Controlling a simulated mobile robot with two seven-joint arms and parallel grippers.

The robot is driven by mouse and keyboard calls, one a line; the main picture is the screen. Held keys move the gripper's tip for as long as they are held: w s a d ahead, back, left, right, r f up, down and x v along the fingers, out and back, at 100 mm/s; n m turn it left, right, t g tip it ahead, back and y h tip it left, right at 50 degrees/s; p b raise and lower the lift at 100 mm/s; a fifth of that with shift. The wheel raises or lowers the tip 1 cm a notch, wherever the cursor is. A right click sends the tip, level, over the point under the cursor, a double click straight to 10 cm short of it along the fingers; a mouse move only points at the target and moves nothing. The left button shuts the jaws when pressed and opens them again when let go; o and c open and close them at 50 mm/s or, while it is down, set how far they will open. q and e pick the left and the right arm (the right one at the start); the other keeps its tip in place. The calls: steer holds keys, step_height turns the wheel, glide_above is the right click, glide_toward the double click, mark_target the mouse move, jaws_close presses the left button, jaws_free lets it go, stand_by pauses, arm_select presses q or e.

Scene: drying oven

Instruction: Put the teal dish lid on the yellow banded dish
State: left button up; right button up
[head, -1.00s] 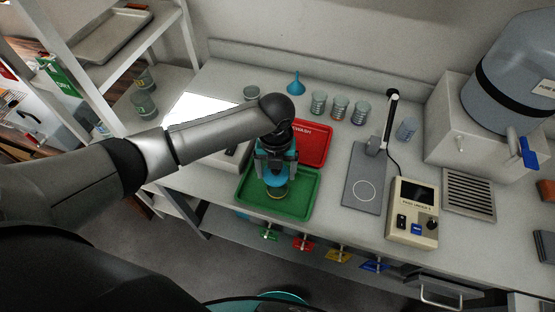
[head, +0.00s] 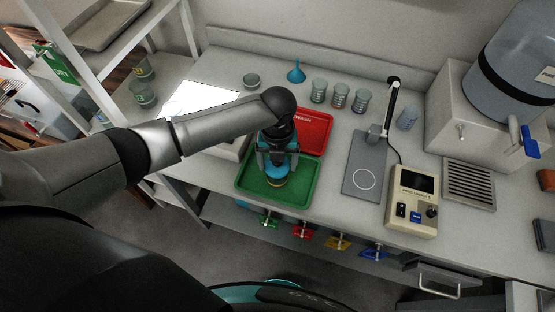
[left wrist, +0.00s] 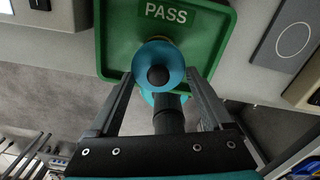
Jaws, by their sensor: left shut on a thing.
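My left gripper (head: 277,168) is shut on the teal dish lid (left wrist: 150,67), a round teal disc with a dark knob. In the left wrist view the fingers stand on either side of it. The yellow banded dish (head: 276,184) sits on the green tray (head: 305,190) directly under the lid; only a yellowish edge shows. The lid is over the dish, but I cannot tell whether they touch. In the left wrist view the lid hides most of the dish. My right gripper is in neither view.
The green tray is marked PASS. A red tray (head: 318,133) marked WASH lies behind it. Several glass beakers (head: 340,95) and a blue funnel (head: 296,72) stand farther back. A grey stand plate (head: 365,185) and a beige meter (head: 413,200) are to the right.

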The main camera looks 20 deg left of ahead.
mark_target(278, 168)
arm_select(q)
steer(key=shift+f+b, duration=1.35)
steer(key=shift+f, duration=0.95)
steer(key=o, duration=1.2)
step_height(278, 168, up, 15)
steer(key=shift+r+p, duration=0.15)
steer(key=shift+p, duration=0.6)
